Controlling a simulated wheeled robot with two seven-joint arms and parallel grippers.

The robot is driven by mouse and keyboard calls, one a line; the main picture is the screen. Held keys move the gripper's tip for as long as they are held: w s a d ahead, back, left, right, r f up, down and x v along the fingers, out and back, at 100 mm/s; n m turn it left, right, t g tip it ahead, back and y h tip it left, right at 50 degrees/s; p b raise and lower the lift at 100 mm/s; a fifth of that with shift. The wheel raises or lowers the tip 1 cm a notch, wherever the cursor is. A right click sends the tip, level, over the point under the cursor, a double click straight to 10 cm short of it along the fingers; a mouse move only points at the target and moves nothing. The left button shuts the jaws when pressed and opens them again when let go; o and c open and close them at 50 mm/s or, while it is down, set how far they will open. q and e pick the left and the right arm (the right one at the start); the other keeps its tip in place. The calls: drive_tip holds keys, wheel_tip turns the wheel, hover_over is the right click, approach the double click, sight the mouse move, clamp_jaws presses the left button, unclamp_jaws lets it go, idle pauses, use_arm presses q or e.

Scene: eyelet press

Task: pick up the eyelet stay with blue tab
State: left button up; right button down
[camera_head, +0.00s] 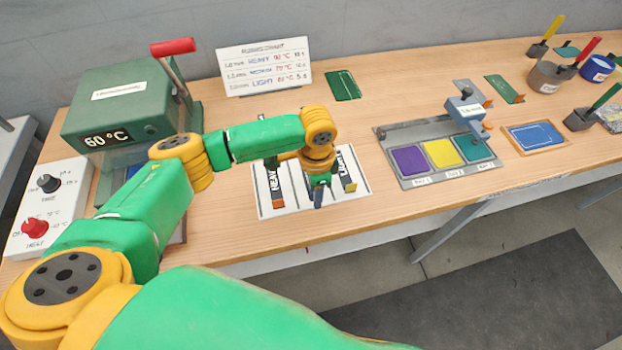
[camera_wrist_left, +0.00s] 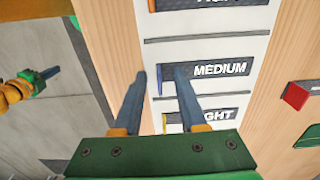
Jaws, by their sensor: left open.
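The eyelet stay with blue tab is the dark strip marked MEDIUM (camera_wrist_left: 222,70) in the left wrist view. It lies on a white board (camera_head: 299,207) between the HEAVY stay (camera_head: 273,182) and the LIGHT stay (camera_head: 344,165). My left gripper (camera_wrist_left: 161,74) is open over its tab end, one finger each side of the blue tab in that view. Contact cannot be told. In the head view my left gripper (camera_head: 319,203) points down at the board and hides most of this stay. Part of my right gripper (camera_wrist_left: 48,73) shows at the wrist view's left edge.
A green press (camera_head: 125,105) and a control box (camera_head: 47,210) stand at the left. A sign (camera_head: 264,67) is behind the board. A tray with purple, yellow and teal pads (camera_head: 385,134) lies to the right. The table's front edge is close to the board.

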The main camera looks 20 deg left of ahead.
use_arm(q)
drive_tip(key=shift+w, duration=0.1)
drive_tip(key=shift+c, duration=0.5)
drive_tip(key=c, duration=0.4)
drive_tip(key=shift+s, duration=0.2)
clamp_jaws()
drive_tip(key=shift+w+r, duration=0.15)
